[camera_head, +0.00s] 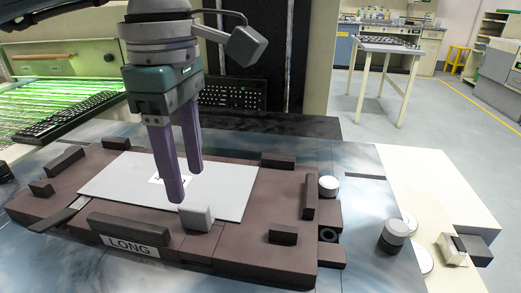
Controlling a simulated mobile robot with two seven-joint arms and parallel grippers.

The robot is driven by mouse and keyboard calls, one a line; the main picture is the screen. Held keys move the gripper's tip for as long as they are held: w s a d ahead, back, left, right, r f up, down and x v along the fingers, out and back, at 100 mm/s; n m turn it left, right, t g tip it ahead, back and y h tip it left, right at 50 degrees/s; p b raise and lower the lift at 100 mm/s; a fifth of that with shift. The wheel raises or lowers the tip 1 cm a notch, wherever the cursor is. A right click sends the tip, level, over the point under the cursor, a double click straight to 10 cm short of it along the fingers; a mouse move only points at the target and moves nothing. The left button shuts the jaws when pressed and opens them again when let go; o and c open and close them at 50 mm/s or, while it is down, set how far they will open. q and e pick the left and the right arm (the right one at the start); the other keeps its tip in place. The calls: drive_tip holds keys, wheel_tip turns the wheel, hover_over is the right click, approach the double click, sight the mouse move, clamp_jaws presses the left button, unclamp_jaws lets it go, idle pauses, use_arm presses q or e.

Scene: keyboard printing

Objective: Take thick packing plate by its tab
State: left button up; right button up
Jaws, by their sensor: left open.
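The packing plate (228,188) is a flat light-grey sheet lying in a brown fixture (235,258) on the table. Its upright grey tab (197,217) stands at the plate's front edge. My left gripper (185,185) points down over the plate, with its two purple fingers open and empty. The nearer fingertip is close behind the tab in the picture; I cannot tell whether they touch. The gripper covers part of a white label on the plate. My right gripper is not in view.
Dark blocks surround the plate on the fixture, including a long front block (142,230) above a "LONG" label (130,245). Round metal knobs (394,234) stand to the right. A black keyboard (232,93) is behind, and another lies in a green-lit machine (60,105).

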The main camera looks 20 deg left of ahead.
sight(187, 205)
use_arm(q)
drive_tip(key=f, duration=0.5)
drive_tip(key=shift+s+a+f, duration=0.15)
drive_tip(key=shift+s+a, duration=0.1)
drive_tip(key=shift+s, duration=0.1)
drive_tip(key=shift+w+f, duration=0.1)
drive_tip(key=shift+f, duration=0.35)
clamp_jaws()
idle(0.7)
